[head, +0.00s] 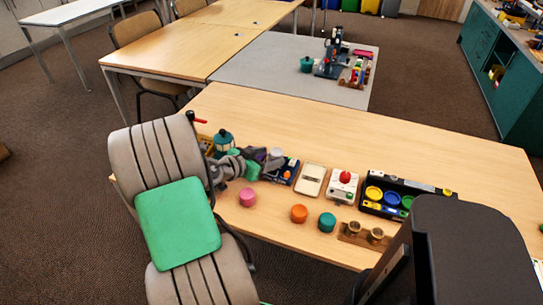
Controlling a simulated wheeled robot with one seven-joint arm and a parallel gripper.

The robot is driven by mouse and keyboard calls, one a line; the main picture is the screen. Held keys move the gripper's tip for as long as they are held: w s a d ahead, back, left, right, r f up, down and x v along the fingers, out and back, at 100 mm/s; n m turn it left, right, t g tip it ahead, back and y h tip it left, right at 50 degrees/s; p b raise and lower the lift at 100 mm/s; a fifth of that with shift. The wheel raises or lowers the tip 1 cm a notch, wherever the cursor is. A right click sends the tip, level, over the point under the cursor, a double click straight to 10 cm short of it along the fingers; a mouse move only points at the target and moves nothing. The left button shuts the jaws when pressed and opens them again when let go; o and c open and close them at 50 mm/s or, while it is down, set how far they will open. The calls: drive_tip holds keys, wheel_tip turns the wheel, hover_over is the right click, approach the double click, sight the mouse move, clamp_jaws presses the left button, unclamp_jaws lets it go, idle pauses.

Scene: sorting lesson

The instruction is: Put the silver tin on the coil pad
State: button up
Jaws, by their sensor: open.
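I cannot make out a silver tin or a coil pad for sure. A pale grey shape (274,157) sits in the crowded group at the left back of the near table, too small to name. Three round lidded pieces stand along the front of this table: a pink one (248,197), an orange one (299,213) and a teal one (327,222). A large dark shape, probably part of my own body, fills the lower right and hides the table's right front.
A black tray (410,183), a white box with a red knob (342,185) and brass cups on a wooden block (354,229) crowd the table. Its back right is clear.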

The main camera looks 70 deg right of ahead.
drive_tip(key=v, duration=1)
drive_tip(key=shift+a, duration=0.2)
drive_tip(key=shift+c, duration=0.2)
